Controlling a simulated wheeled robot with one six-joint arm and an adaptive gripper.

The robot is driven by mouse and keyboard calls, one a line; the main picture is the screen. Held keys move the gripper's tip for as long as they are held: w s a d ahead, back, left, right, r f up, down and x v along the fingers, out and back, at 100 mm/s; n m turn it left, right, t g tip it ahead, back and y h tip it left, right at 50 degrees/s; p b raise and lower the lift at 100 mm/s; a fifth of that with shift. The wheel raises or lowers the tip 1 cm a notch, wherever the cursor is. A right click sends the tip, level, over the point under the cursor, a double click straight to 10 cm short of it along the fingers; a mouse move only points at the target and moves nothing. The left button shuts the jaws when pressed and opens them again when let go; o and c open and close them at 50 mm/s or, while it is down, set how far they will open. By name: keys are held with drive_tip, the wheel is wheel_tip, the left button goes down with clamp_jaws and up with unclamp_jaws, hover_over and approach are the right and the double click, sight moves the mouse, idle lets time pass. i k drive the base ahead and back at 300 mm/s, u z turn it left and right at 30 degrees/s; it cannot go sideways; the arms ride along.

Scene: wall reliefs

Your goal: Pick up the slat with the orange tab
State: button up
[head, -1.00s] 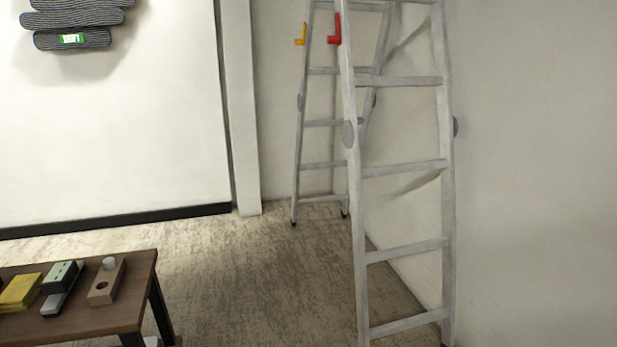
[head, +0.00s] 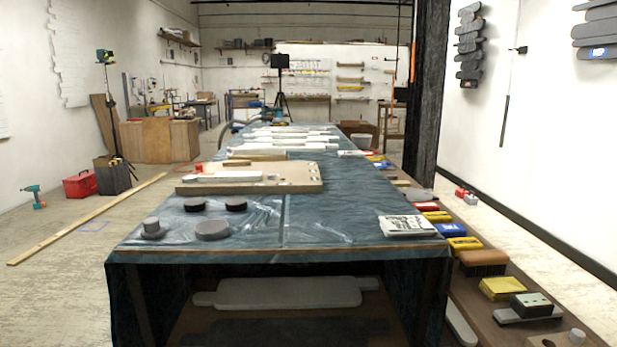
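I cannot make out an orange tab on any slat from here. Several pale slats (head: 290,139) lie crosswise on the far half of the long table (head: 340,215). A pale slat (head: 228,176) lies on a wooden board (head: 300,184) nearer me. A larger pale slat-like piece (head: 290,292) lies on the shelf under the tabletop. My gripper is not in view.
Round dark pucks (head: 212,230) and a folded newspaper (head: 407,226) are on the table's near end. A low bench (head: 500,325) with blocks and yellow packs runs along its right. Dark wall reliefs (head: 469,45) hang right. The floor left has a long plank (head: 90,217).

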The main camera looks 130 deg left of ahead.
sight(230, 176)
drive_tip(key=u, duration=3.85)
drive_tip(key=i, duration=0.95)
